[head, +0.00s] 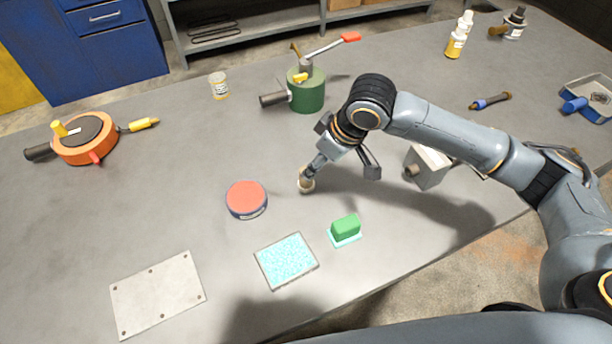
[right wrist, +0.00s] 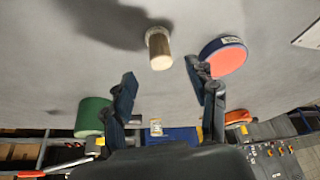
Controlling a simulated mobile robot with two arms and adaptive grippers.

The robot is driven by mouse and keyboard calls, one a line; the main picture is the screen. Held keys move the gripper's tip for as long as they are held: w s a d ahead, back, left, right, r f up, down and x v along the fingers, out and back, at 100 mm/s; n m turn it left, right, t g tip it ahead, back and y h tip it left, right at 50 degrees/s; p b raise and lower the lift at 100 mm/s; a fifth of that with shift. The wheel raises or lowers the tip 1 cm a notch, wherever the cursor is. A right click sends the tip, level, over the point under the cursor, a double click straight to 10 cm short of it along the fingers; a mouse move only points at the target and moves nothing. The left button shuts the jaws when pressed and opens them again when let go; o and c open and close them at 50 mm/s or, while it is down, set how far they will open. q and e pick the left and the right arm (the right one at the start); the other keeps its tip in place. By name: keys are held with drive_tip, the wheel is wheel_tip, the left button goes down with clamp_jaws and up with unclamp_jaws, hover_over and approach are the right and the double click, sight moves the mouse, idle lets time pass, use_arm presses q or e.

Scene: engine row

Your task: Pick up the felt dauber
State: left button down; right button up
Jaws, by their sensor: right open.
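The felt dauber (head: 306,184) looks like a small beige and brown cylinder on the grey table, in the middle of the head view. In the right wrist view the dauber (right wrist: 158,48) shows its pale round end and brown side, beyond the gap between the fingertips. My right gripper (head: 342,171) is open and empty above the table, just right of the dauber in the head view. One finger partly overlaps the dauber there. In the right wrist view the gripper's (right wrist: 160,75) fingers are spread and apart from it. My left gripper is not in view.
A red-topped round tin (head: 246,198) stands close left of the dauber. A tray with blue filling (head: 287,261) and a green block (head: 345,228) lie nearer. A green cylindrical fixture (head: 307,92) stands behind, and a grey box (head: 428,168) to the right. The left-front table holds a flat plate (head: 158,294).

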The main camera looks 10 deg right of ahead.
sight(303, 187)
drive_tip(key=x, duration=0.3)
drive_tip(key=shift+w, duration=0.2)
drive_tip(key=p+x, duration=0.1)
drive_tip(key=x, duration=0.3)
drive_tip(key=shift+a, duration=0.1)
drive_tip(key=shift+f, duration=0.35)
drive_tip(key=shift+w+f, duration=0.1)
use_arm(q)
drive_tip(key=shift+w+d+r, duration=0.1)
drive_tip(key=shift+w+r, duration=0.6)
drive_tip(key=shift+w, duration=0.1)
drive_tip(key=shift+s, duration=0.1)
use_arm(e)
drive_tip(key=shift+c, duration=0.2)
clamp_jaws()
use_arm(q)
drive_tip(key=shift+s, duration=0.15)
